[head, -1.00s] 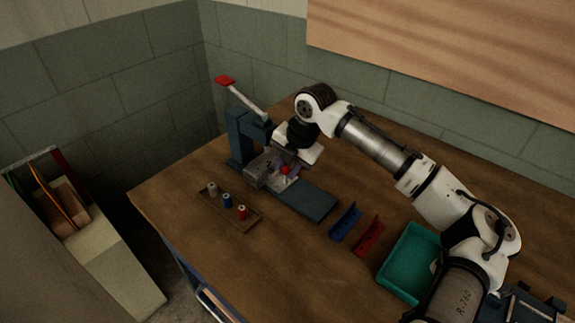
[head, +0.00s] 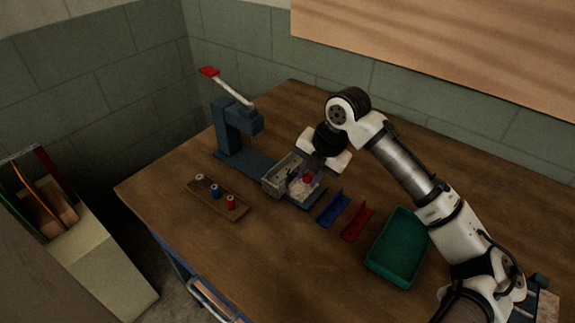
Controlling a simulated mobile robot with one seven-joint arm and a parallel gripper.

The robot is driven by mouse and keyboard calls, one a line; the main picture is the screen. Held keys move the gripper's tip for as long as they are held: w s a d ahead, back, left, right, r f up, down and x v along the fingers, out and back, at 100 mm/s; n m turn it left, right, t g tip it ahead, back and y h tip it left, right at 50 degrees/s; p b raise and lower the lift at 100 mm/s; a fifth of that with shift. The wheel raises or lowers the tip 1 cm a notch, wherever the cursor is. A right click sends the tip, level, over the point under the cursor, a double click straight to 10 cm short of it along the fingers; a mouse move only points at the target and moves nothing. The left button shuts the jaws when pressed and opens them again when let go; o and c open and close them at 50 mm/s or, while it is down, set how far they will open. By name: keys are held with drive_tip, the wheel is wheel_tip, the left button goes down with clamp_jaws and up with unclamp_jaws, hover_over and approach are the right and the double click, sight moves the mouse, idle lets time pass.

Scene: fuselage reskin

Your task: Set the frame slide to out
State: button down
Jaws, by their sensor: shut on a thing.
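The frame slide (head: 278,180) is a grey metal carriage with a red knob (head: 308,178). It sits at the right, outer end of the blue base (head: 250,164), clear of the blue press (head: 234,128). My gripper (head: 310,172) points down at the slide's right side and is shut on it at the red knob. The fingers partly hide the knob and a purplish part beside it, so the exact grip is hard to see.
A wooden tray (head: 240,212) with three small spools stands in front. A blue bracket (head: 333,208), a red bracket (head: 357,222) and a green bin (head: 377,264) lie to the right. The press lever with its red handle (head: 209,71) is raised.

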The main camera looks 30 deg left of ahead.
drive_tip(key=shift+s+d, duration=0.1)
drive_tip(key=shift+d, duration=0.85)
drive_tip(key=shift+a, duration=0.1)
drive_tip(key=c, duration=1.2)
unclamp_jaws()
drive_tip(key=shift+d, duration=0.25)
drive_tip(key=shift+c, duration=0.2)
drive_tip(key=shift+a, duration=0.1)
drive_tip(key=shift+r, duration=0.35)
drive_tip(key=b+v, duration=0.2)
drive_tip(key=v, duration=1.1)
